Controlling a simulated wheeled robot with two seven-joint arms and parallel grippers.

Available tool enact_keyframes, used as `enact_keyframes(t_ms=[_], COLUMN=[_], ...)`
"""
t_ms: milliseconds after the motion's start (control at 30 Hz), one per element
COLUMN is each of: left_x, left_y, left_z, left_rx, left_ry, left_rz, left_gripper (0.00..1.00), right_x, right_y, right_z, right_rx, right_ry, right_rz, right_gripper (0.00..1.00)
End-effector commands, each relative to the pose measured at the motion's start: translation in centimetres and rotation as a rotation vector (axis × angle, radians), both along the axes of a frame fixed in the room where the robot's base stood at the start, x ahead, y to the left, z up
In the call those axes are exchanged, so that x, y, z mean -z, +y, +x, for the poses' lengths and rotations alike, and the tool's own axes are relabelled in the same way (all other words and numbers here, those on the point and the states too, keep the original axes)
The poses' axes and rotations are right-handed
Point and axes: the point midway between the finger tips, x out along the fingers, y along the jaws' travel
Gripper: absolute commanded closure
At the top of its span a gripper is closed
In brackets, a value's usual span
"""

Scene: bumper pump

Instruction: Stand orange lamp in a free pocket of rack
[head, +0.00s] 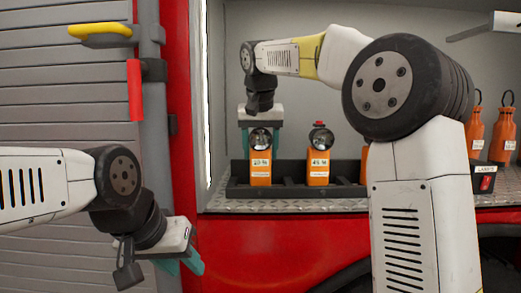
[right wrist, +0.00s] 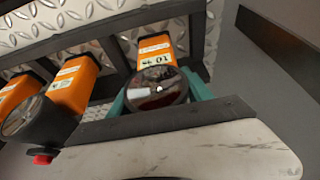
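The orange lamp (head: 260,170) stands upright in the leftmost pocket of the dark rack (head: 300,191), its base about level with the neighbouring lamp's. My right gripper (head: 261,140) points down over it, with teal fingers on both sides of its round lens head, seemingly touching. In the right wrist view the lamp (right wrist: 157,50) sits between the fingers and between rack dividers (right wrist: 200,45); its base is partly hidden. My left gripper (head: 181,265) is empty, low at the left in front of the red body, its fingers apart.
A second orange lamp (head: 319,168) stands in the rack to the right, and another (head: 364,165) is mostly hidden by my right arm. Orange bottles (head: 475,133) and a black box with a red switch (head: 485,183) are further right. A grey wall stands close left of the rack.

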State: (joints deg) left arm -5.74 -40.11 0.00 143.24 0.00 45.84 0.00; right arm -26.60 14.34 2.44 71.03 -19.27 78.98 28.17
Motion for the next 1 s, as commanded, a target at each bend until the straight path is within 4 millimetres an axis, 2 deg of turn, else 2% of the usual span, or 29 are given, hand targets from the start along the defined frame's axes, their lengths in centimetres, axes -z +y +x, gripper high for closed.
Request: enact_keyframes(t_ms=[33, 67, 467, 567, 900, 1000], left_x=[0.0, 0.0, 0.0, 0.0, 0.0, 0.0], left_y=[0.0, 0.0, 0.0, 0.0, 0.0, 0.0], left_z=[0.0, 0.0, 0.0, 0.0, 0.0, 0.0], left_rx=[0.000, 0.000, 0.000, 0.000, 0.000, 0.000], left_ry=[0.000, 0.000, 0.000, 0.000, 0.000, 0.000], left_rz=[0.000, 0.000, 0.000, 0.000, 0.000, 0.000], left_gripper=[0.64, 0.64, 0.64, 0.64, 0.64, 0.64], right_x=[0.0, 0.0, -0.6, -1.9, -8.6, -9.9], right_y=[0.0, 0.0, 0.0, 0.1, 0.1, 0.1], right_z=[0.0, 0.0, -0.1, -0.6, -3.4, -3.9], right_rx=[0.000, 0.000, 0.000, 0.000, -0.001, -0.002], right_ry=[0.000, 0.000, -0.001, -0.003, -0.004, -0.002], right_rz=[0.000, 0.000, 0.000, 0.001, 0.003, 0.001], right_gripper=[0.30, 0.24, 0.24, 0.24, 0.24, 0.24])
